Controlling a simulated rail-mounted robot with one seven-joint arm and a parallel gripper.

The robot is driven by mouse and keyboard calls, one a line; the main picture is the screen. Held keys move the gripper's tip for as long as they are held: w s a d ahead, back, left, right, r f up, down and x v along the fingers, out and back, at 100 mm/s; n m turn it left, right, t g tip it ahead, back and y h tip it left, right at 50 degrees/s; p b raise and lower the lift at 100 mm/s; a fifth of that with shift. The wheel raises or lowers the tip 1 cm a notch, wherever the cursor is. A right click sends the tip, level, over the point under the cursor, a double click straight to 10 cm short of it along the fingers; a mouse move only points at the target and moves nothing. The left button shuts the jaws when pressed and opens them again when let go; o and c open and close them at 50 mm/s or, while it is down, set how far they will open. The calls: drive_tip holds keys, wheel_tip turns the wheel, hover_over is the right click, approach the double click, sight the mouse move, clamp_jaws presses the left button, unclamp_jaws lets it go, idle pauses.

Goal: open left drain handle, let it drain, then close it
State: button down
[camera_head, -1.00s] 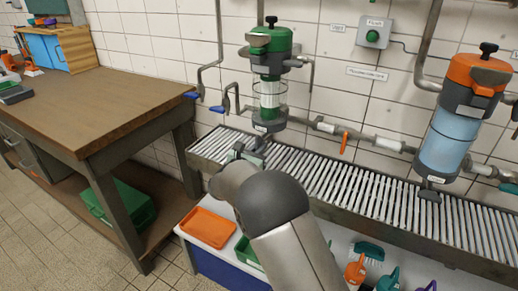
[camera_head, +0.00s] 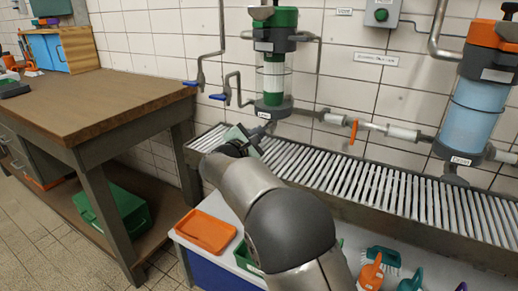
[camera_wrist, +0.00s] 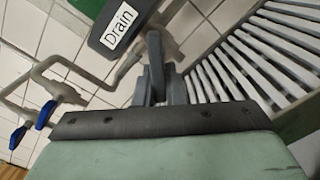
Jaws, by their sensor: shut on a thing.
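The left filter vessel (camera_head: 273,88) has a green top, a clear middle and a dark base with a white label. The wrist view shows its dark base (camera_wrist: 100,40) with the label "Drain". A dark grey drain handle (camera_wrist: 156,52) stands below the label, between the fingers of my gripper (camera_wrist: 165,90). My gripper is shut on this handle. In the head view my gripper (camera_head: 250,140) is just below the vessel base, over the grating, and hides most of the handle. No flowing liquid is visible.
The slatted drain grating (camera_head: 350,180) runs under both vessels. The right vessel (camera_head: 470,115) has an orange top and blue body. Blue-handled valves (camera_head: 218,97) are left of the left vessel; an orange pipe lever (camera_head: 353,132) is right. A wooden workbench (camera_head: 110,110) stands at left.

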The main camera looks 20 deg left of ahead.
drive_tip(key=m+b, duration=0.1)
drive_tip(key=b, duration=0.1)
drive_tip(key=m+b, duration=0.3)
drive_tip(key=b, duration=0.1)
drive_tip(key=shift+a+m, duration=0.25)
drive_tip(key=shift+m, duration=0.05)
drive_tip(key=m+b, duration=0.3)
drive_tip(key=shift+r, duration=0.4)
drive_tip(key=shift+a+r+m+b, duration=0.1)
drive_tip(key=shift+r+m+b, duration=0.2)
drive_tip(key=shift+m+b, duration=0.6)
drive_tip(key=shift+r, duration=0.1)
drive_tip(key=c, duration=1.5)
unclamp_jaws()
drive_tip(key=shift+r, duration=0.1)
